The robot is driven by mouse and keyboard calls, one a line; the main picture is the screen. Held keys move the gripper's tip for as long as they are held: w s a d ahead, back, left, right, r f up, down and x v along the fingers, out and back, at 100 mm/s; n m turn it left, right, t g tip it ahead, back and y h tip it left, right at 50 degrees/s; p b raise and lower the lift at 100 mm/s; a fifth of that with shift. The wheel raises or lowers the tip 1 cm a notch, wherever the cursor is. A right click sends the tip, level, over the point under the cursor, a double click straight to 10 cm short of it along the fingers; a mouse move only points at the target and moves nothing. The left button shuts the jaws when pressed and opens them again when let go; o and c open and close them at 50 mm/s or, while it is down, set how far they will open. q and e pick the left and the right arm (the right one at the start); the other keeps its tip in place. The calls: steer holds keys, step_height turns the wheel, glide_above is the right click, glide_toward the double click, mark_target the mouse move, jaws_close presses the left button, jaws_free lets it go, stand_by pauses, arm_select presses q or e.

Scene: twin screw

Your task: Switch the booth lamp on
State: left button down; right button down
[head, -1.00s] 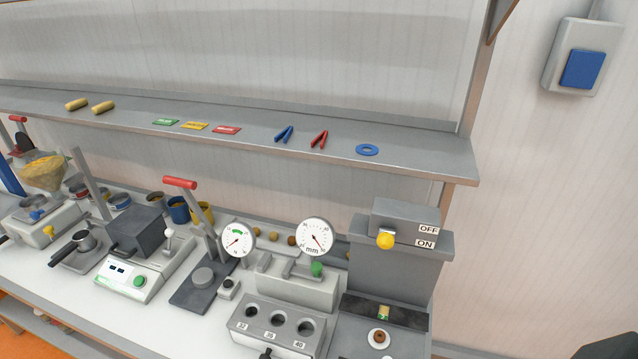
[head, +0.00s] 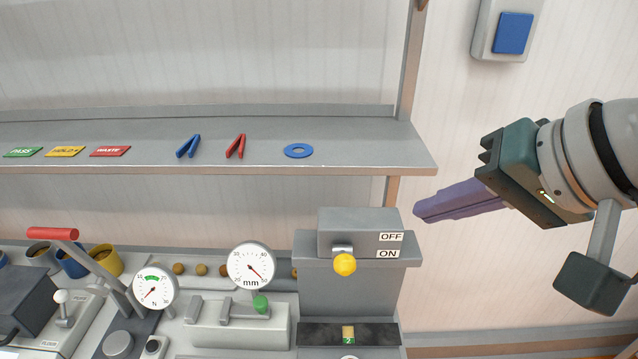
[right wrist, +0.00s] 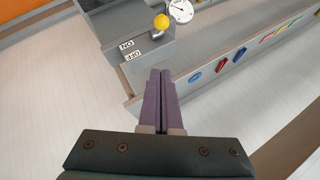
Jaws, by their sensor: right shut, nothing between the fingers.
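The booth lamp box (head: 350,238) is a grey unit with a yellow-knobbed lever (head: 345,264) on its front and OFF above ON labels at its right. The knob sits at about the level of the ON label. In the right wrist view the knob (right wrist: 162,21) and the labels show at the top. My right gripper (head: 420,213) has purple fingers, is shut and empty, and hangs in the air to the right of the box, apart from it. Its fingers also show shut in the right wrist view (right wrist: 160,75). My left gripper is out of view.
A grey shelf (head: 300,168) runs above the bench, its right end near my fingertips. It carries tweezers, a blue ring (head: 298,151) and coloured tags. A blue wall switch (head: 513,33) is at upper right. Dial gauges (head: 251,265) stand left of the box.

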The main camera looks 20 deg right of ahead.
steer(key=shift+f, duration=0.1)
steer(key=p, duration=0.2)
glide_toward(344, 258)
steer(key=w+f, duration=0.3)
steer(key=w, duration=0.2)
steer(key=shift+f, duration=0.95)
steer(key=shift+d, duration=0.1)
